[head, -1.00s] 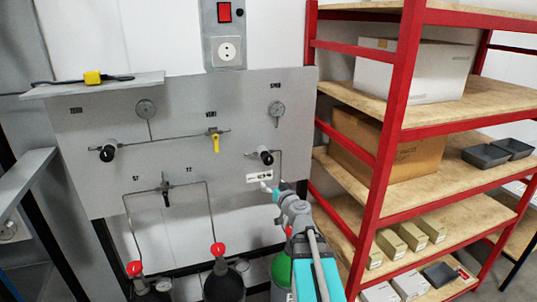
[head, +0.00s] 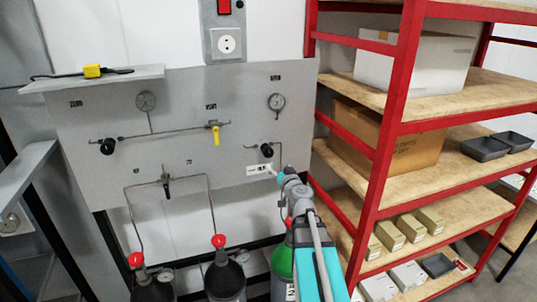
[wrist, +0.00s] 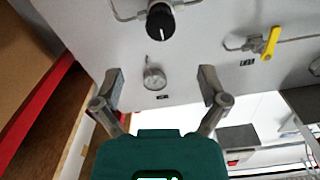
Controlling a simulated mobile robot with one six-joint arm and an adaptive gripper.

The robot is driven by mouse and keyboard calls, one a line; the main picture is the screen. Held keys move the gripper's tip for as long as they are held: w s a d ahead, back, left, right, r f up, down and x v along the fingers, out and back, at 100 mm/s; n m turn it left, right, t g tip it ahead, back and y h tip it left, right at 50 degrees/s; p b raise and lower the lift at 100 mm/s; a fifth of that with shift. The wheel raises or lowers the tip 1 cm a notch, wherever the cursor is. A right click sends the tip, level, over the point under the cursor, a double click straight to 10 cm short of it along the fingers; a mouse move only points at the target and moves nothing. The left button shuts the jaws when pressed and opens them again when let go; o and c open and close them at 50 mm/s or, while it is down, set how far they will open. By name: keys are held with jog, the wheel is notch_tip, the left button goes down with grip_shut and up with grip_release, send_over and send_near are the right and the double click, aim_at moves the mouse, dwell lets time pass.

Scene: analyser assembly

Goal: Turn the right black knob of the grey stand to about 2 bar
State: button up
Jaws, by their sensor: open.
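The grey stand (head: 235,90) is an upright panel in the head view. Its right black knob (head: 267,150) sits low on the right side, below a round gauge (head: 276,101). The gauge's reading is too small to tell. My gripper (head: 280,174) is just below and right of the knob in the head view, apart from it. In the wrist view my gripper (wrist: 160,78) is open and empty, its fingers spread either side of the gauge (wrist: 154,78). The black knob (wrist: 160,22), with a white mark line, lies beyond the fingertips near the top edge.
A left black knob (head: 108,146) and a yellow valve handle (head: 216,135) are on the same panel. Gas bottles with red caps (head: 219,241) stand below. A red-framed shelf (head: 390,120) with boxes stands close on the right of my arm.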

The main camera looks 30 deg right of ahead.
aim_at(269, 154)
jog(key=w, duration=0.3)
jog(key=w+d, duration=0.1)
jog(key=w, duration=0.7)
jog(key=shift+w+d, duration=0.15)
jog(key=shift+d, duration=0.1)
jog(key=c, duration=1.1)
jog(key=shift+c, duration=0.2)
